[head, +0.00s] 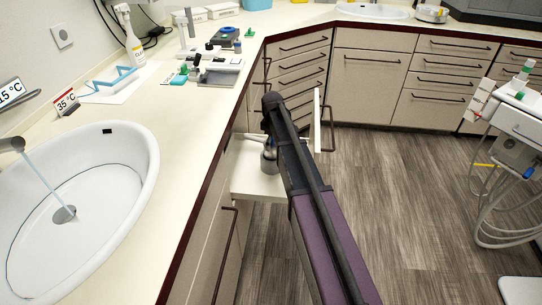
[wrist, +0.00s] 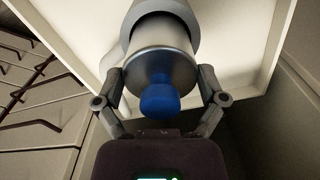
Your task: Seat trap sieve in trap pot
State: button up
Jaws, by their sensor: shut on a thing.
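The trap sieve, a metal cylinder with a blue knob (wrist: 160,100), is held between the two fingers of my gripper (wrist: 160,76) in the wrist view. The knob points toward the camera. The grey trap pot (wrist: 126,38) shows as a rounded rim around the sieve's far end. I cannot tell whether the sieve is inside the pot or just in front of it. In the head view, a grey pot shape (head: 268,163) stands in the white pull-out, beside my arm. My arm hides most of the gripper there.
The white pull-out (head: 257,184) is open below the counter edge, with cabinet fronts close on both sides. A sink (head: 100,200) with running water is at left. Bottles and small devices stand on the counter behind.

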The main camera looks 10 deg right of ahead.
aim_at(272, 152)
jog(key=shift+f, duration=0.1)
dwell(0.3)
notch_tip(272, 152, down, 4)
jog(key=b, duration=0.4)
jog(key=shift+f+b, duration=0.25)
jog(key=shift+b, duration=0.05)
jog(key=shift+f, duration=0.15)
jog(key=o, duration=0.9)
jog(key=shift+c, duration=0.2)
jog(key=r+p, duration=0.5)
jog(key=shift+a+r, duration=0.2)
jog(key=shift+r, duration=0.1)
notch_tip(272, 152, up, 8)
jog(key=p, duration=0.8)
jog(key=shift+r, duration=0.1)
